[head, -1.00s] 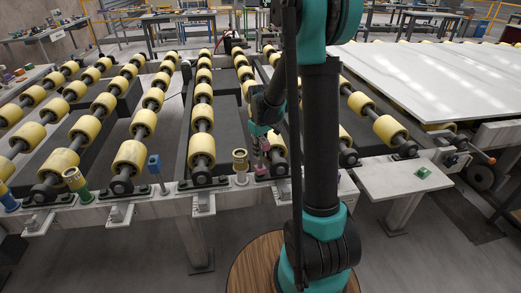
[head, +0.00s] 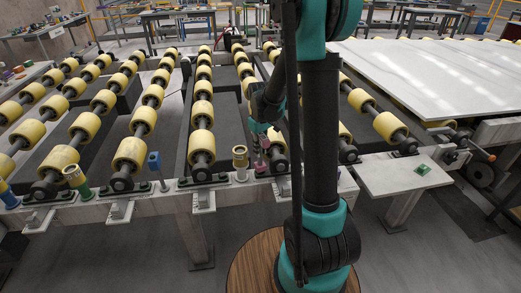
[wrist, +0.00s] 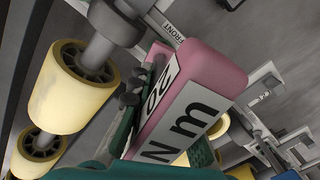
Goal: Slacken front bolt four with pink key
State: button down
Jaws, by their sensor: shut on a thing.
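The pink key (wrist: 205,75) fills the middle of the wrist view, with a white label reading "20" and "N m". It is a small pink shape (head: 264,142) in the head view, just above the front rail (head: 225,188). My gripper (head: 260,134) is shut on it, partly hidden behind my arm. In the wrist view a dark green finger (wrist: 145,100) lies along the key's left side. The key's lower end is close to the rail; I cannot tell whether it sits on a bolt. Front bolt four cannot be made out.
Yellow rollers (head: 201,142) fill the conveyor; one (wrist: 70,85) is close beside the key. A white slab (head: 430,75) lies at right.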

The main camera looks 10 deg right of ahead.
jog(key=shift+f, duration=0.8)
dwell(0.4)
jog(key=n, duration=0.3)
jog(key=shift+n, duration=0.4)
jog(key=n, duration=0.4)
jog(key=shift+d, duration=0.1)
jog(key=n, duration=0.3)
jog(key=shift+w+n, duration=0.1)
jog(key=shift+n, duration=0.3)
jog(key=n, duration=0.3)
jog(key=shift+n, duration=0.3)
jog(key=shift+r, duration=1.75)
